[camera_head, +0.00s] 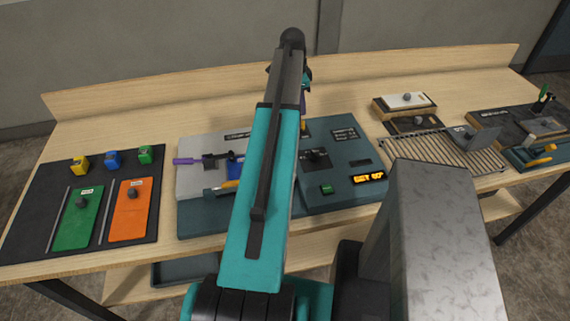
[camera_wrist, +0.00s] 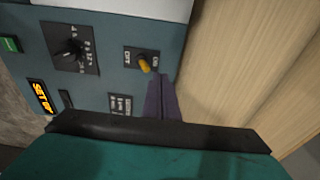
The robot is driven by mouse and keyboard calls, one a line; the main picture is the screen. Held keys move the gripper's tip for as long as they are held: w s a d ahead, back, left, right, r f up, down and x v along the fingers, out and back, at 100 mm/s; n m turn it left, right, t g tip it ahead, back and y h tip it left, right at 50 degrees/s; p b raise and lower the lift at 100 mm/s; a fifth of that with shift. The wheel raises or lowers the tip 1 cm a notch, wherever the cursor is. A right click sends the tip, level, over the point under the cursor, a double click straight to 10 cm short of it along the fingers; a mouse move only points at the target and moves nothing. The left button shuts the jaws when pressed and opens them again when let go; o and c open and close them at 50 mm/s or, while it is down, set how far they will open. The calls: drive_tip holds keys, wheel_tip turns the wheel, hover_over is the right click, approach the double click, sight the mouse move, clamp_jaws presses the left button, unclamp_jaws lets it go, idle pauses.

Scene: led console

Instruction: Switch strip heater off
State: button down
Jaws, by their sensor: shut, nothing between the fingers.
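A teal console panel (camera_head: 345,190) stands on the bench. In the wrist view a small orange toggle switch (camera_wrist: 145,66) sits on a dark plate with lettering on both sides of the lever; I cannot read whether it names the strip heater. My purple gripper (camera_wrist: 160,82) is shut and empty, with its tips just beside the lever. A small gap seems to show, but contact is hard to judge.
The panel also carries a black rotary knob (camera_wrist: 72,48), a green button (camera_wrist: 10,44) and a lit orange display (camera_wrist: 42,97). Left of it lies a dark mat (camera_head: 30,205) with green and orange plates. A wire rack (camera_head: 440,150) lies to the right.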

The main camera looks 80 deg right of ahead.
drive_tip(key=shift+f+b, duration=0.55)
drive_tip(key=shift+f, duration=1)
idle(0.5)
drive_tip(key=shift+s+a, duration=0.25)
drive_tip(key=shift+a, duration=0.3)
drive_tip(key=shift+s+a, duration=0.25)
drive_tip(key=shift+a, duration=0.25)
idle(0.6)
drive_tip(key=shift+r, duration=0.15)
wheel_tip(320, 180, up, 7)
drive_tip(key=p, duration=0.4)
drive_tip(key=shift+w+d, duration=0.2)
drive_tip(key=shift+d, duration=0.2)
idle(0.5)
idle(0.4)
